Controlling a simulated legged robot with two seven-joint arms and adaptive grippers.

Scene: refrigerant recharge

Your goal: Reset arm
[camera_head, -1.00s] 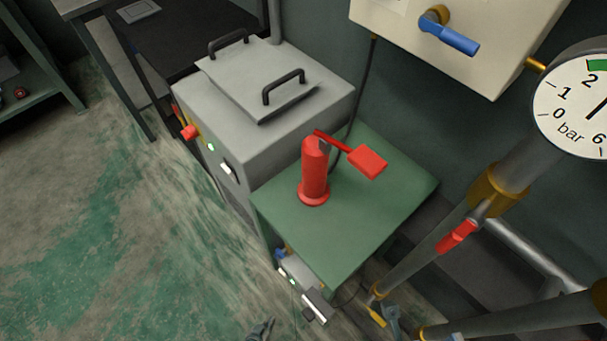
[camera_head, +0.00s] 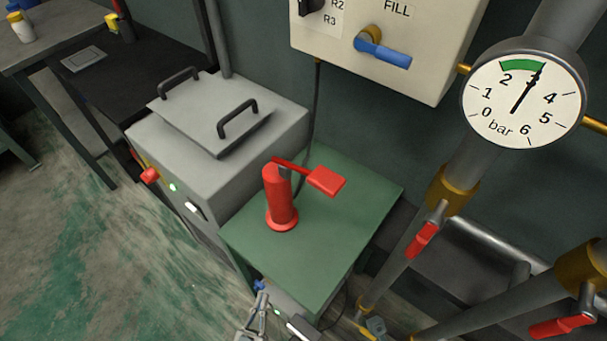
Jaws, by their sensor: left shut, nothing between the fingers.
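My left gripper (camera_head: 260,300) shows at the bottom edge, left of centre, with its fingers together and nothing between them. It is in front of the lower front edge of the green stand and appears apart from it, though the depth is hard to judge. The rest of my left arm is cut off by the frame. My right gripper is not in view. On the green stand (camera_head: 330,250) is a red post (camera_head: 281,200) with a red lever paddle (camera_head: 326,181) pointing right.
A grey machine (camera_head: 200,150) with a two-handled lid stands left of the stand. A wall box with a blue FILL handle (camera_head: 385,52) hangs above. A pressure gauge (camera_head: 523,100) and pipes with red valve handles (camera_head: 422,240) fill the right. Open floor (camera_head: 90,250) lies at lower left.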

